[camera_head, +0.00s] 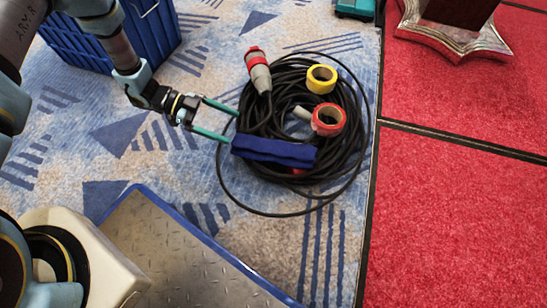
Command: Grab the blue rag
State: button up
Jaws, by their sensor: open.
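The blue rag (272,151) is a dark blue folded strip. It lies across the front part of a coiled black cable (347,95) on the patterned carpet. My gripper (234,127) comes in from the left with its two green fingers apart and nothing between them. Its nearer fingertip is close to the rag's left end; I cannot tell whether they touch. The farther fingertip is over the coil's left edge.
A blue crate (150,35) stands at the upper left. Red carpet (460,210) on the right is clear, with an ornate base (455,38) at the top.

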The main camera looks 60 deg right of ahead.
aim_at(260, 143)
jog(key=shift+s+a+f+m+g+y, duration=0.15)
jog(key=shift+s+f+y, duration=0.05)
jog(key=shift+s+f, duration=0.25)
jog(key=shift+s+a+f+m+g+y, duration=0.1)
jog(key=shift+s+f+m+g+y, duration=0.1)
jog(key=shift+s+f, duration=0.15)
jog(key=b+x, duration=0.2)
jog(key=x, duration=0.3)
jog(key=b+x, duration=0.3)
jog(key=x, duration=0.2)
jog(key=shift+w+d+b, duration=0.15)
jog(key=shift+b, duration=0.25)
jog(key=shift+d, duration=0.1)
jog(key=c, duration=1.2)
jog(key=shift+r, duration=0.1)
